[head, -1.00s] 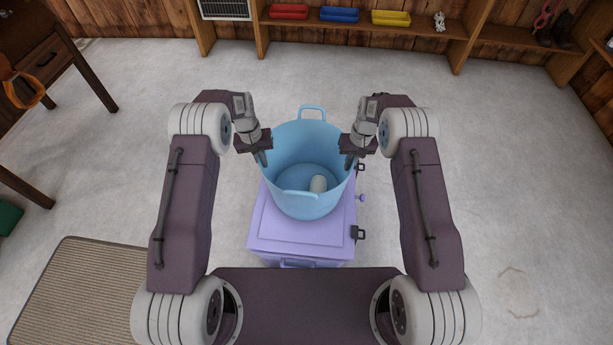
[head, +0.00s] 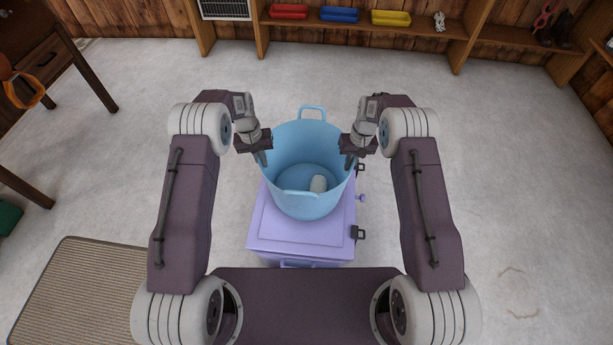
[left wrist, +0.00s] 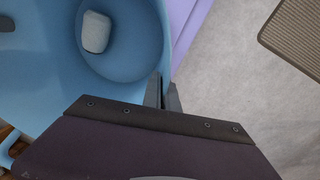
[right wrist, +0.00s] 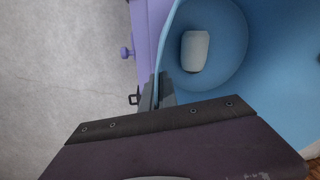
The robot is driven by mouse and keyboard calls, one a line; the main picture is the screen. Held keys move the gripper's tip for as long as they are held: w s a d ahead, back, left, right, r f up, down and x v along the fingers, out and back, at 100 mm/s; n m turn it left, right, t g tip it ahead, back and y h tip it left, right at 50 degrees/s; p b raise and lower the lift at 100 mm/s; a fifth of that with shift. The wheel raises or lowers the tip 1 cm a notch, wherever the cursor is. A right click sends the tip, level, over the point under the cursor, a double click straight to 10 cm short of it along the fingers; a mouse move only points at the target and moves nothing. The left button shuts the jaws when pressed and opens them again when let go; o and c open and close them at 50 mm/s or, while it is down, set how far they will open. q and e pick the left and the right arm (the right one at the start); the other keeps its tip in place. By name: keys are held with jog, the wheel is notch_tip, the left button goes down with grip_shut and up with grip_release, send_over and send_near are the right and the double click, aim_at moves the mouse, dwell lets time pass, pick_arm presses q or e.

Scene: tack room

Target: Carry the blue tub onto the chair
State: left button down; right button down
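The blue tub (head: 307,205), round with two loop handles, is upright over the lavender cabinet (head: 300,240); I cannot tell whether it rests on it or hangs just above. A whitish, rounded block (head: 318,184) lies inside, also visible in the left wrist view (left wrist: 96,32) and right wrist view (right wrist: 195,50). My left gripper (head: 262,158) is closed over the tub's left wall, one finger each side of the rim (left wrist: 163,92). My right gripper (head: 348,160) grips the right wall the same way (right wrist: 156,90). No chair is clearly recognisable.
Dark wooden furniture (head: 45,60) stands at left. A ribbed mat (head: 80,295) lies at lower left. A low wooden shelf with red (head: 289,11), blue (head: 339,14) and yellow (head: 391,18) trays lines the back wall. The floor right of the cabinet is clear.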

pick_arm(q)
jog(key=shift+r, duration=0.1)
dwell(0.3)
